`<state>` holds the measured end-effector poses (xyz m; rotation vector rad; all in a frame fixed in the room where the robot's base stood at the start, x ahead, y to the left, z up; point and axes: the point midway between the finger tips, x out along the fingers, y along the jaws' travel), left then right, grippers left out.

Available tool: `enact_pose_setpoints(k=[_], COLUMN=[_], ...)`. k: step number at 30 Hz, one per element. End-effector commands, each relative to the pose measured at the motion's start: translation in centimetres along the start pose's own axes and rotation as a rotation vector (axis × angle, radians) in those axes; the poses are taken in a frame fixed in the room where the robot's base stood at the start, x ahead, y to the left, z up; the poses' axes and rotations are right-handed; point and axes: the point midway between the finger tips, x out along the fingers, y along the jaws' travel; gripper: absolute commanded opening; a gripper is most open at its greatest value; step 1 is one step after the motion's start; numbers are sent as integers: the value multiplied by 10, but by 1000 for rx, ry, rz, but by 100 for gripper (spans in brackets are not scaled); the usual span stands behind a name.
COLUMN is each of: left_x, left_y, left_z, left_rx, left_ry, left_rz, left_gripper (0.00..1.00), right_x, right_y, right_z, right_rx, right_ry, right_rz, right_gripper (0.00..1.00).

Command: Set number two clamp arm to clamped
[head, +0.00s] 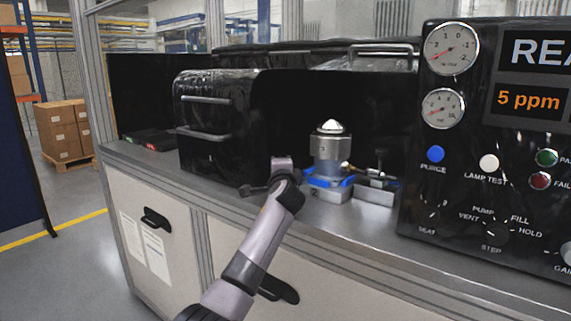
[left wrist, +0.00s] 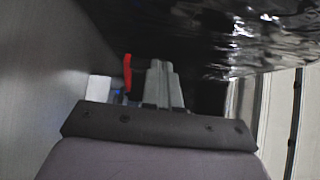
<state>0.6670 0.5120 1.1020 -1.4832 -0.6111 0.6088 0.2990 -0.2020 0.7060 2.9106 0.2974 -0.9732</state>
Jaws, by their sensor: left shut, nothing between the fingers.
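A grey metal housing (head: 331,148) marked 3, with a domed top, stands upright on a fixture with blue supports (head: 328,183) on the bench. A small dark clamp (head: 377,176) sits on a grey block to its right. My left arm reaches up to the bench just left of the fixture. My left gripper (left wrist: 163,80) is shut and empty in the left wrist view. A red upright piece (left wrist: 127,74), perhaps a clamp handle, shows just left of its fingers. Whether they touch is unclear. My right gripper is out of view.
A black panel with gauges and knobs (head: 495,190) stands close on the right. A black glossy case with handles (head: 208,120) stands on the left; a dark glossy surface (left wrist: 220,35) fills the upper wrist view. The bench's front edge (head: 350,240) is clear.

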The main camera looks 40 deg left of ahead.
Motion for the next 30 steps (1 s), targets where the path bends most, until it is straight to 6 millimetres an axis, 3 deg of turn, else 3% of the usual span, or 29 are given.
enact_pose_setpoints(k=[7,30], left_x=[8,11], left_y=[0,1], left_z=[7,10], left_rx=[1,0], left_ry=[-1,-1], left_rz=[2,1], left_gripper=[0,0], right_x=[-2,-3], right_y=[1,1], right_z=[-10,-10], right_rx=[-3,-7], right_ry=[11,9], right_rz=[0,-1], right_gripper=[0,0])
